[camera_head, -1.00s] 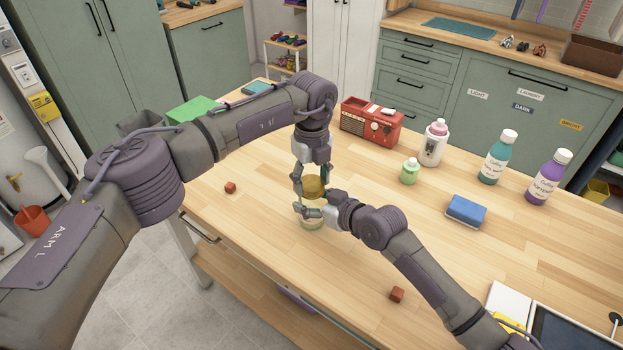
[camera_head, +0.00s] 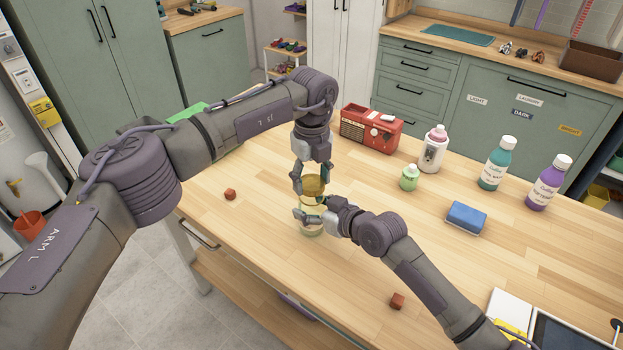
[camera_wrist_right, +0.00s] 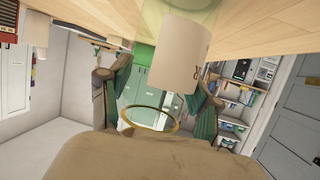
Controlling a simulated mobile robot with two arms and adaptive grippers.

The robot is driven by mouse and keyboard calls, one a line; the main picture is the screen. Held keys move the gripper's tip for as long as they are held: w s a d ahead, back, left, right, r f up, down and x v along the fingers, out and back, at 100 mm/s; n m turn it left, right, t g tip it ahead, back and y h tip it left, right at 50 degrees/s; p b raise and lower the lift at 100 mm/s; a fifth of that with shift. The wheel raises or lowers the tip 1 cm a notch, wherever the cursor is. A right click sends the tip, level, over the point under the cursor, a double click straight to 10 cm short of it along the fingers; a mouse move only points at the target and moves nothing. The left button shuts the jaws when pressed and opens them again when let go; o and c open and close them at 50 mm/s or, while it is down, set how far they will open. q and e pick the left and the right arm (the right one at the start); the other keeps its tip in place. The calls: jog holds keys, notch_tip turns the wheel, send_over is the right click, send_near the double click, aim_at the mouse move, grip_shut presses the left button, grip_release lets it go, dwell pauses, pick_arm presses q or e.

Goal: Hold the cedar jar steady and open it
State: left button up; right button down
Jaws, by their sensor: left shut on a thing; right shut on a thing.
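The jar (camera_head: 312,227) is pale clear glass and stands upright near the front edge of the wooden table. My right gripper (camera_head: 309,214) is shut around its upper body from the right. My left gripper (camera_head: 311,184) reaches down from above and is shut on the golden-brown lid (camera_head: 314,187). The lid is level over the jar; any gap is hard to judge in the head view. The right wrist view shows the jar's cream label (camera_wrist_right: 180,55) upside down between my green-padded fingers, and a thin brass-coloured ring (camera_wrist_right: 150,118) with background visible through it.
A red radio (camera_head: 371,128), green bottle (camera_head: 409,178), white bottle (camera_head: 432,150), teal bottle (camera_head: 495,165), purple bottle (camera_head: 548,184) and blue sponge (camera_head: 466,217) stand or lie to the right. The table around the jar is clear.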

aim_at(312, 182)
pick_arm(q)
jog(key=shift+r, duration=0.1)
pick_arm(e)
jog(key=shift+s+f, duration=0.1)
jog(key=shift+f, duration=0.1)
pick_arm(q)
jog(key=shift+r, duration=1.9)
pick_arm(e)
jog(key=shift+c, duration=1.9)
grip_release()
jog(key=shift+o, duration=1.1)
jog(key=shift+r, duration=0.1)
